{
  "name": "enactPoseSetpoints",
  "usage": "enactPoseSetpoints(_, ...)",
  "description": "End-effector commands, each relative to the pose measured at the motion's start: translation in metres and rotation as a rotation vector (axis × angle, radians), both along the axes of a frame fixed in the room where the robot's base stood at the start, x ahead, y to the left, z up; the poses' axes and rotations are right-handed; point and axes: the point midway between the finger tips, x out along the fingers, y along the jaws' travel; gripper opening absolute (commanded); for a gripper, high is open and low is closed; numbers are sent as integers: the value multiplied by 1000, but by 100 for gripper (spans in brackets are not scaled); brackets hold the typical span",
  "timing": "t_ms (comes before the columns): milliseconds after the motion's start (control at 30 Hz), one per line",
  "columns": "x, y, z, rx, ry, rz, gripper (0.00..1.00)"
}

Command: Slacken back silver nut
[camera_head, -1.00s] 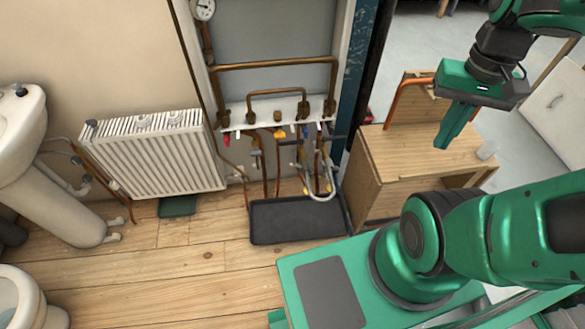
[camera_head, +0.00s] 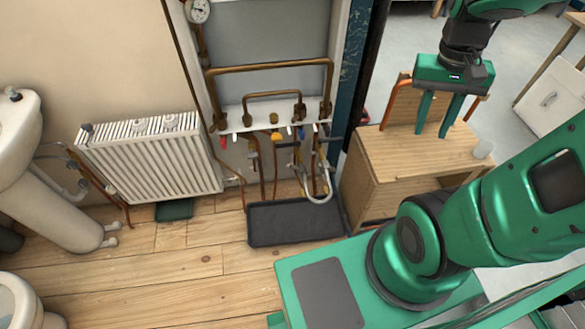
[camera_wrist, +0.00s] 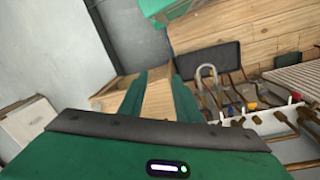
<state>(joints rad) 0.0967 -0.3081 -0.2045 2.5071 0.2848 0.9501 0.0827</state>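My gripper (camera_head: 432,133) hangs in front of the wooden cabinet, to the right of the pipework, with its two green fingers apart and nothing between them. In the wrist view my gripper (camera_wrist: 160,80) also shows open and empty. The pipework hangs below a white manifold rail (camera_head: 262,113) on the wall. A pale silver flexible hose (camera_head: 325,192) loops down at its right end and also shows in the wrist view (camera_wrist: 207,70). Nuts near the hose ends are too small to tell apart, so I cannot single out the back silver nut.
A black tray (camera_head: 290,224) lies on the floor under the pipes. A white radiator (camera_head: 150,160) and a basin (camera_head: 15,130) are at left. Wooden floor before the radiator is clear.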

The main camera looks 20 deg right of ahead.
Motion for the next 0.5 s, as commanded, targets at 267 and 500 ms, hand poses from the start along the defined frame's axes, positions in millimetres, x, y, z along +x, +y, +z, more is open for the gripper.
enactPoseSetpoints(267, 68, -8, -36, -155, 64, -12, 30)
enactPoseSetpoints(500, 125, -4, -74, -310, 79, 2, 30)
